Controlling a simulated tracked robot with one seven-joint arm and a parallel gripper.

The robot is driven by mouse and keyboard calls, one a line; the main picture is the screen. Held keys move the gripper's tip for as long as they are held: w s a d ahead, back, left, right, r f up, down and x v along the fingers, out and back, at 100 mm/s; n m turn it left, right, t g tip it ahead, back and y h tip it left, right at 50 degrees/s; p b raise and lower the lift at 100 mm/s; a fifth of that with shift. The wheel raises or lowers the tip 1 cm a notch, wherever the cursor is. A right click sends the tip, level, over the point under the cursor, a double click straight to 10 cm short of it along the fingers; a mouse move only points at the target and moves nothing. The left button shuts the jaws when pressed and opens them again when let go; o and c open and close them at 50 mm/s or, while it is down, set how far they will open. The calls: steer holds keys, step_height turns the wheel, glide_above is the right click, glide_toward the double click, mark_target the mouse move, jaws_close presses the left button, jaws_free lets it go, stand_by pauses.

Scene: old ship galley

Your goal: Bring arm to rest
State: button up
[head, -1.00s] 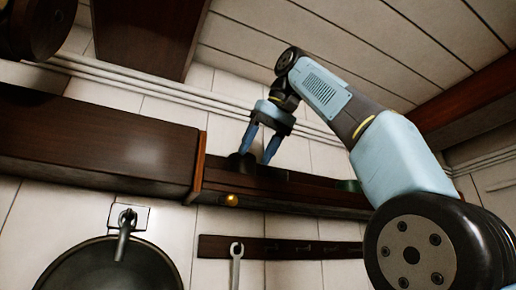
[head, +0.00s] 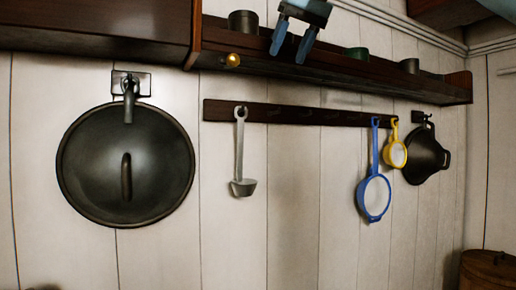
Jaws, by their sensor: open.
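My gripper (head: 293,44) is at the top of the head view, in front of the dark wooden shelf (head: 350,78). Its two blue fingers point down and stand apart, with nothing between them. The rest of my arm is mostly out of the picture above.
A dark cup (head: 243,21), a green cup (head: 358,53) and a grey cup (head: 410,65) stand on the shelf. Below hang a large black lid (head: 126,165), a ladle (head: 241,150), a blue strainer (head: 374,195), a yellow strainer (head: 396,153) and a black pan (head: 426,155). A barrel (head: 488,270) stands lower right.

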steer(key=s+d+f+m+h, duration=0.1)
steer(key=s+d+f, duration=0.3)
steer(key=f, duration=1.1)
steer(key=s+d+f+m+h, duration=0.1)
steer(key=s+d+f, duration=0.4)
steer(key=f, duration=1.1)
steer(key=s+d+f+m+h, duration=0.1)
steer(key=s+d+f, duration=0.4)
steer(key=f, duration=1.1)
steer(key=shift+d+f+m+g+h, duration=0.25)
steer(key=shift+d+m+h, duration=0.2)
steer(key=shift+d, duration=0.8)
